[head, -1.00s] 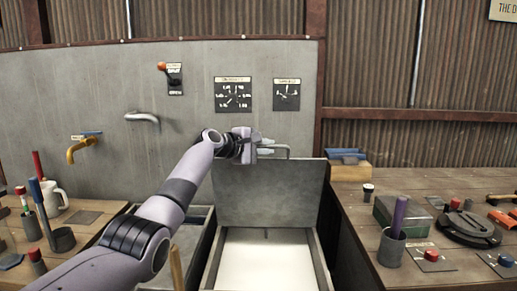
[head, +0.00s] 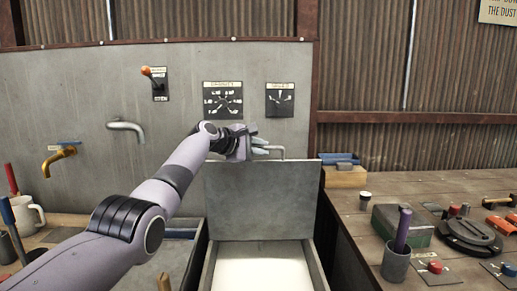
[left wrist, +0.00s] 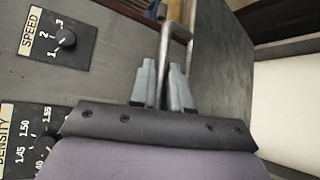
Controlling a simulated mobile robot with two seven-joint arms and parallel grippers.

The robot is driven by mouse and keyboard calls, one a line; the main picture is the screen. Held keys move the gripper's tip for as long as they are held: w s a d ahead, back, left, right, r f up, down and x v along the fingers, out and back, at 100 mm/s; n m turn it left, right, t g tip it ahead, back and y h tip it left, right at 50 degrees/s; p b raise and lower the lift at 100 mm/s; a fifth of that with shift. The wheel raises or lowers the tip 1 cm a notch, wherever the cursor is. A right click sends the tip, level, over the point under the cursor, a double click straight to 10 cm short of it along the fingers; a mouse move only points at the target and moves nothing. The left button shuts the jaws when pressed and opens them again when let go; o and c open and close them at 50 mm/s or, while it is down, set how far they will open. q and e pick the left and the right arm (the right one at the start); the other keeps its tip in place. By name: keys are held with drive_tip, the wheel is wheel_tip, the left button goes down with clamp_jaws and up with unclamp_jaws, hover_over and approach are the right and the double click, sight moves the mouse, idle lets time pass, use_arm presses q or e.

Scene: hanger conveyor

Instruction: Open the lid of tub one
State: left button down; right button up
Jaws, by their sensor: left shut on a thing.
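The lid (head: 260,198) is a grey metal panel standing raised at the back of an open tub (head: 316,262) with a pale white interior, in the middle of the head view. A metal bar handle (head: 277,150) sits on the lid's top edge. My left gripper (head: 262,146) is at that handle, its fingers shut on it. In the left wrist view the two grey fingertips (left wrist: 161,85) close around one leg of the handle (left wrist: 178,28), and the lid (left wrist: 225,75) shows beside them. My right gripper is not in view.
A grey panel with dials (head: 222,99), an orange-knobbed lever (head: 152,80) and pipes stands behind. A wooden bench (head: 349,206) on the right holds a cup with a purple rod (head: 398,255), a green box (head: 385,223) and a black round device (head: 470,235). Another tub lies left, partly hidden by my arm.

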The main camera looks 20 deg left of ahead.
use_arm(q)
drive_tip(key=shift+r, duration=0.1)
drive_tip(key=c, duration=1.2)
unclamp_jaws()
drive_tip(key=shift+s, duration=0.1)
drive_tip(key=b+v, duration=0.3)
drive_tip(key=v, duration=0.4)
drive_tip(key=shift+b, duration=0.3)
